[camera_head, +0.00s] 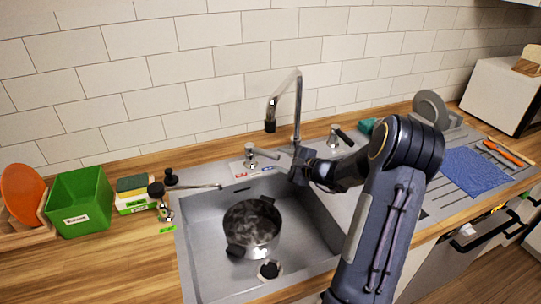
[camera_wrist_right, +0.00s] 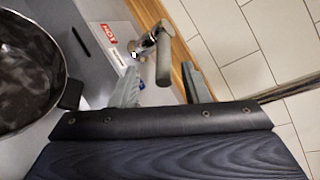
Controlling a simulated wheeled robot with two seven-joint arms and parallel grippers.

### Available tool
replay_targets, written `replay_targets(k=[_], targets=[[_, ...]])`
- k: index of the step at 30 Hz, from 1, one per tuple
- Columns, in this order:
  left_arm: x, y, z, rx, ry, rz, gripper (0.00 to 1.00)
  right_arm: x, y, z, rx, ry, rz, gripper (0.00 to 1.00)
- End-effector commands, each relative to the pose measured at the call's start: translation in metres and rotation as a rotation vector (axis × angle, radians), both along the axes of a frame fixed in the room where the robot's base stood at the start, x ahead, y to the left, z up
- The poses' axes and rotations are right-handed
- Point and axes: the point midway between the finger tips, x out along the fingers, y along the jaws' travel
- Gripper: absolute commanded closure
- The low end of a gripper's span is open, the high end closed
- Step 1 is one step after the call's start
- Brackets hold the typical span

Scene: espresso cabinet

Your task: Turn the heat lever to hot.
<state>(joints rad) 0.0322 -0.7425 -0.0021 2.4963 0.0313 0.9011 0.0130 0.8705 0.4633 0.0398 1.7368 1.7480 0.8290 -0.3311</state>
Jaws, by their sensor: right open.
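The heat lever (camera_head: 262,153) is a metal handle on the sink's back ledge, left of the tap spout, pointing right toward my right gripper. In the right wrist view the lever (camera_wrist_right: 163,60) shows ahead, its grey end in line with the gap between my fingers. A red HOT label (camera_wrist_right: 108,34) and a partly hidden blue label (camera_wrist_right: 141,84) lie at its base. My right gripper (camera_head: 299,166) is open, just right of the lever; its fingers show in the wrist view (camera_wrist_right: 160,90). I cannot tell whether they touch it. My left gripper is not in view.
The tall tap (camera_head: 297,105) rises behind my right gripper. A dark pot (camera_head: 252,225) sits in the sink (camera_head: 205,250). A second handle (camera_head: 341,136) is right of the tap. A green box (camera_head: 80,203) stands left; a blue cloth (camera_head: 474,172) lies right.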

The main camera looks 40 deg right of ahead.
Motion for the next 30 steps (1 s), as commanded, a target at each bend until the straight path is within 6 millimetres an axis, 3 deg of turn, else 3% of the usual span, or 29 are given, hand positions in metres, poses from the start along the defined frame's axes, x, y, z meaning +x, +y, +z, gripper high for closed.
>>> replay_targets(k=[4, 18, 28, 30], targets=[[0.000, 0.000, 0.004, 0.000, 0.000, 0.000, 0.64, 0.008, -0.017, -0.011, 0.030, -0.004, -0.054, 0.58], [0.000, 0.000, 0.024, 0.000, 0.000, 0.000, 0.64, 0.071, -0.010, -0.026, 0.030, -0.004, -0.051, 0.58], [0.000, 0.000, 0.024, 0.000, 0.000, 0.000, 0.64, 0.076, -0.009, -0.029, 0.029, -0.004, -0.051, 0.58], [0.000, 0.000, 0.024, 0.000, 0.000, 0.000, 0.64, 0.076, -0.009, -0.029, 0.029, -0.004, -0.051, 0.64]])
